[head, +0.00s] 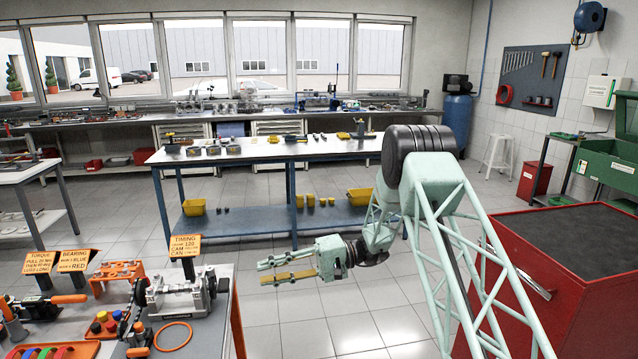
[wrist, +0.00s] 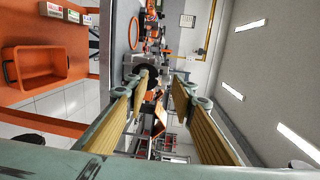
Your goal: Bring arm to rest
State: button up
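My gripper (head: 288,269) is in the head view at the lower middle, at the end of my pale green lattice arm. Its fingers point left, toward the workbench with engine parts, and hang over open floor. In the wrist view the two tan-padded fingers (wrist: 158,108) stand apart with a gap between them. Nothing is between them, and the gripper touches nothing that I can see.
A workbench (head: 222,318) at the lower left bears engine parts, an orange ring (head: 173,337) and a timing sign (head: 186,247). A white-topped table (head: 330,150) stands behind my arm. A red cabinet (head: 520,290) is at right. An orange bin (wrist: 36,67) shows in the wrist view.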

jog(key=s+d+r+h, duration=0.4)
jog(key=s+d+r, duration=0.3)
jog(key=s+r, duration=0.5)
jog(key=s+d+r+h, duration=0.4)
jog(key=s+d+r, duration=0.3)
jog(key=s+r, duration=0.45)
jog(key=s+d+r+m+t+h, duration=0.1)
jog(key=s+d+t+h, duration=0.3)
jog(key=s+d, duration=0.7)
jog(key=s+d+r+m+t+h, duration=0.1)
jog(key=s+d+t+h, duration=0.3)
jog(key=s+d, duration=0.7)
jog(key=s+r, duration=0.1)
jog(key=s, duration=0.7)
jog(key=shift+s+d+r, duration=0.2)
jog(key=shift+s+d, duration=0.05)
jog(key=shift+s, duration=0.1)
